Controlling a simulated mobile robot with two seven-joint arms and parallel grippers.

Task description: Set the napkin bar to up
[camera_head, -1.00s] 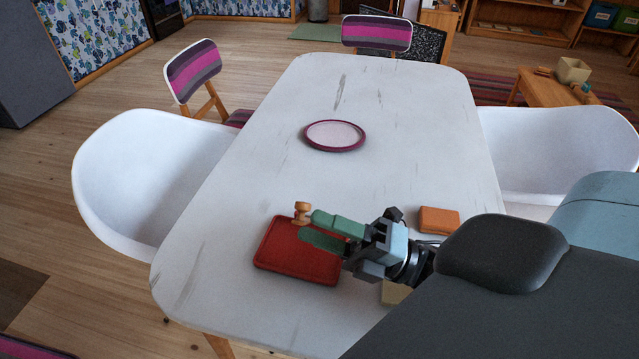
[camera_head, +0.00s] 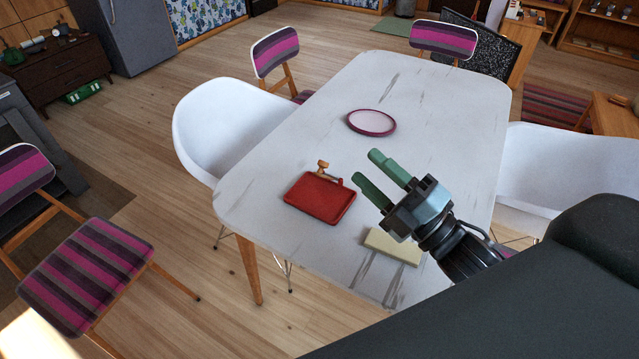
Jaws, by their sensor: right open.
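A red napkin tray (camera_head: 318,198) lies on the white table near its front. An orange-brown knob-like piece (camera_head: 322,166) stands at the tray's back edge, and I take it to be part of the napkin bar. The exact angle of the bar is too small to tell. My right gripper (camera_head: 366,167) has green fingers spread apart with nothing between them. It is to the right of the tray and knob, clear of the knob and above the table. My left gripper is not in view.
A cream block (camera_head: 392,247) lies on the table (camera_head: 420,110) below my right gripper. A pink-rimmed plate (camera_head: 371,122) lies farther back. White chairs (camera_head: 225,130) flank the table.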

